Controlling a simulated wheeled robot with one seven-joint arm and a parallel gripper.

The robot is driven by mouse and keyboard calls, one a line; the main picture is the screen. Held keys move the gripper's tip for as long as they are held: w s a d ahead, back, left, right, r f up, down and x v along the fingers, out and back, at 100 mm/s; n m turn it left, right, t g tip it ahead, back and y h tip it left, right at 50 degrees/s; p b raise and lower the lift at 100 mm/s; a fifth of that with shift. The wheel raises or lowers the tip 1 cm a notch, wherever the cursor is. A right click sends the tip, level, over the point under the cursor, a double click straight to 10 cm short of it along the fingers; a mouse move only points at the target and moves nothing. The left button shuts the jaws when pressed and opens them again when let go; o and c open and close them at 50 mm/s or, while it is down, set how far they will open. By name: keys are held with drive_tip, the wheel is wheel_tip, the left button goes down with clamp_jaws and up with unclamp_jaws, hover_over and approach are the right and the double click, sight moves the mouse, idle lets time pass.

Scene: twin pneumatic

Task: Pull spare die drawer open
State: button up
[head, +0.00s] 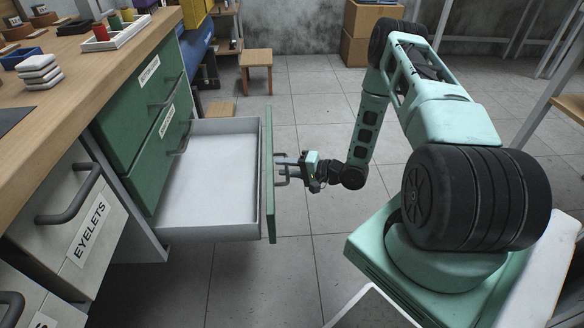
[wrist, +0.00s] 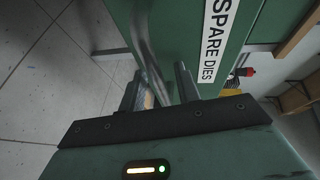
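The spare die drawer (head: 210,185) is pulled far out of the green cabinet in the head view. Its pale inside looks empty. Its green front (head: 268,185) is seen nearly edge-on, and in the wrist view the front (wrist: 185,30) carries a "SPARE DIES" label (wrist: 213,40). My gripper (head: 288,162) is at the outer side of this front, at the handle. In the wrist view the grey handle (wrist: 150,55) runs down between my two fingers (wrist: 160,92). Whether the fingers press on the handle or stand loosely around it is unclear.
Closed green drawers (head: 140,105) stand above the open one. A pale drawer labelled "EYELETS" (head: 90,235) is at the left under the wooden worktop (head: 85,75). A small stool (head: 256,60) and boxes (head: 370,25) stand behind. Tiled floor beside the drawer front is clear.

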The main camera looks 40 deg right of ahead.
drive_tip(key=p+v, duration=0.3)
drive_tip(key=v, duration=1.4)
drive_tip(key=shift+s+d, duration=0.1)
drive_tip(key=shift+s, duration=0.05)
